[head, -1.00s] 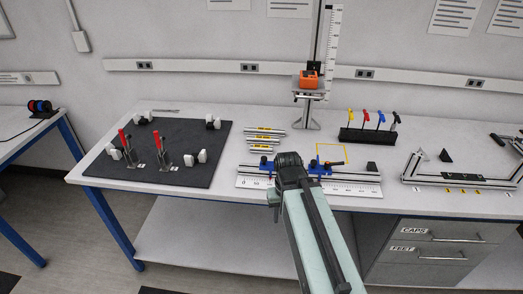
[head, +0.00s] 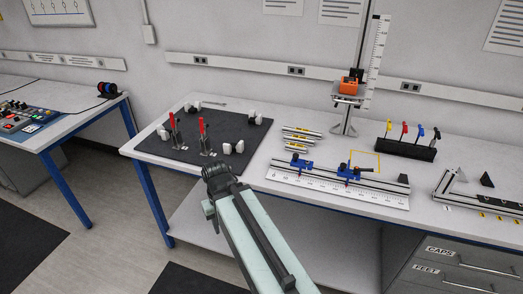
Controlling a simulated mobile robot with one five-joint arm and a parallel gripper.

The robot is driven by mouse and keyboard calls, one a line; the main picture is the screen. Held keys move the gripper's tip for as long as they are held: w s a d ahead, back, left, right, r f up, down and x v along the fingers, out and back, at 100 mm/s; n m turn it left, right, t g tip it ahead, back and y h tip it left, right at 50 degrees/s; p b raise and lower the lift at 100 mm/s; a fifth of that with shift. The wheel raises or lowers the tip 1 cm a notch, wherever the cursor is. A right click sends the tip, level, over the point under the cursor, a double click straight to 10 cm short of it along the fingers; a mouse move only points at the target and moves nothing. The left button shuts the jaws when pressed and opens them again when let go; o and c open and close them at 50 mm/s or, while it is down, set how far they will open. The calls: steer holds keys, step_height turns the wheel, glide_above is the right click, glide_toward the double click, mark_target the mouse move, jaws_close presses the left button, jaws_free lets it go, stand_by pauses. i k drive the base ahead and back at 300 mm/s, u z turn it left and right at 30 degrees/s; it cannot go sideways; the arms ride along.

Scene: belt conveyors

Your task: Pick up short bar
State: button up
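Several silver bars with yellow labels lie side by side on the white workbench, left of the middle. The nearest one, the short bar (head: 296,148), looks shortest; the label text is too small to read. My gripper (head: 216,172) is at the end of my arm, in front of the bench's front edge in the picture, left of and nearer than the bars. It is apart from them. Its fingers are not clear enough to show whether it is open or shut, and I see nothing held.
A ruler fixture with blue clamps (head: 302,164) lies just in front of the bars. A dark mat (head: 180,150) with red-handled clamps is to their left. A vertical stand with an orange block (head: 349,86) stands behind.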

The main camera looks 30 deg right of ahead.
mark_target(302, 149)
steer(key=u, duration=1.7)
steer(key=k, duration=1.1)
steer(key=z, duration=1)
steer(key=i, duration=1.5)
steer(key=u, duration=0.05)
